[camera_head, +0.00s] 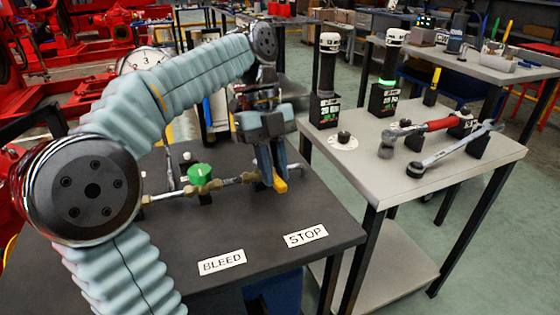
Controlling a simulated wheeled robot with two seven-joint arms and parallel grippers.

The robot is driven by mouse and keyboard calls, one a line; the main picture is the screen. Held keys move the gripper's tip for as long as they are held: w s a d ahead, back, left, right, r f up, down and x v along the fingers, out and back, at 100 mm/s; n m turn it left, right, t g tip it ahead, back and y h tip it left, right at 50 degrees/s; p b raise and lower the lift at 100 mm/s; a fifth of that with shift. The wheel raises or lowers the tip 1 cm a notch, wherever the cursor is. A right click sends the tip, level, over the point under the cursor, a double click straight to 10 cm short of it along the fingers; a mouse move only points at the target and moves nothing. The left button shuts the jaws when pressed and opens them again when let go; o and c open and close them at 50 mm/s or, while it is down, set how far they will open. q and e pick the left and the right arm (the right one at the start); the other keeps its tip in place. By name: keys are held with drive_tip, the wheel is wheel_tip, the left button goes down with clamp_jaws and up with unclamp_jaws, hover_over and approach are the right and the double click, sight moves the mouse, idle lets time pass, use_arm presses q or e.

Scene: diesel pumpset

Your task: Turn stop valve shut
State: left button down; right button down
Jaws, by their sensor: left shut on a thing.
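The yellow handle of the stop valve (280,184) shows just below the fingers of my left gripper (271,178). The gripper points down from above and is shut on this handle. The valve sits at the right end of a brass pipe line, above the STOP label (306,236) on the dark bench. Much of the valve body is hidden behind the fingers. A green round knob (200,177), on the same line to the left, stands above the BLEED label (222,262). My right gripper does not show.
A dial gauge (143,61) stands behind my left arm. A light grey table (370,175) on the right holds a red-handled hammer (425,128), a wrench (450,150) and black devices.

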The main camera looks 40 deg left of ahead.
use_arm(q)
drive_tip(key=shift+s+a+m, duration=0.25)
drive_tip(key=shift+s+m, duration=0.15)
drive_tip(key=shift+m, duration=0.4)
drive_tip(key=c, duration=1.1)
unclamp_jaws()
drive_tip(key=shift+o, duration=0.3)
